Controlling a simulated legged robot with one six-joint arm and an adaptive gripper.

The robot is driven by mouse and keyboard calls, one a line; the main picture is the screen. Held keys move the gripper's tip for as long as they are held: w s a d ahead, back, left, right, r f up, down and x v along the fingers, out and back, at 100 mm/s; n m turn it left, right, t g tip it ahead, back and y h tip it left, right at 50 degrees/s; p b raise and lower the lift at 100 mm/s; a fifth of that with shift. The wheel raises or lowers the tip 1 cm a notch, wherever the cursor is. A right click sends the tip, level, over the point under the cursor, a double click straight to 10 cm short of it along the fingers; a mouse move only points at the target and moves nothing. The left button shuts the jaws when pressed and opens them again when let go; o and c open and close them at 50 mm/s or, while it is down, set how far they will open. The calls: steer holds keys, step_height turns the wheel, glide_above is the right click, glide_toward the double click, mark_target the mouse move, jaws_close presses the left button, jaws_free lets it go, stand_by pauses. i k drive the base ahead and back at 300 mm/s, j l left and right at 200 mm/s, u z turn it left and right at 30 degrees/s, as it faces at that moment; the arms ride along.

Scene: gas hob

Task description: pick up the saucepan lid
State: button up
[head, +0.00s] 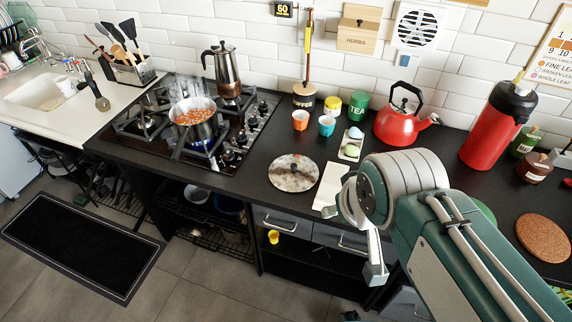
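The saucepan lid (294,172) is a round, mottled grey-brown disc with a small dark knob. It lies flat on the black counter, right of the hob. A saucepan (192,124) of steaming orange food stands uncovered on the hob (146,122). My gripper (352,243) is to the right of the lid and nearer the camera, in front of the counter edge in the picture. Its fingers are spread apart, with nothing visible between them. It appears apart from the lid.
A white cloth (328,187) lies just right of the lid. A moka pot (224,74) stands on the hob's back. Drawers (282,222) are below.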

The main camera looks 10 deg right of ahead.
mark_target(292, 173)
steer(key=i+j+z, duration=0.25)
steer(key=j+z, duration=0.25)
steer(key=i+j+z, duration=0.25)
steer(key=j, duration=0.2)
steer(key=j+z, duration=0.25)
steer(key=k+j, duration=0.05)
steer(key=j, duration=0.05)
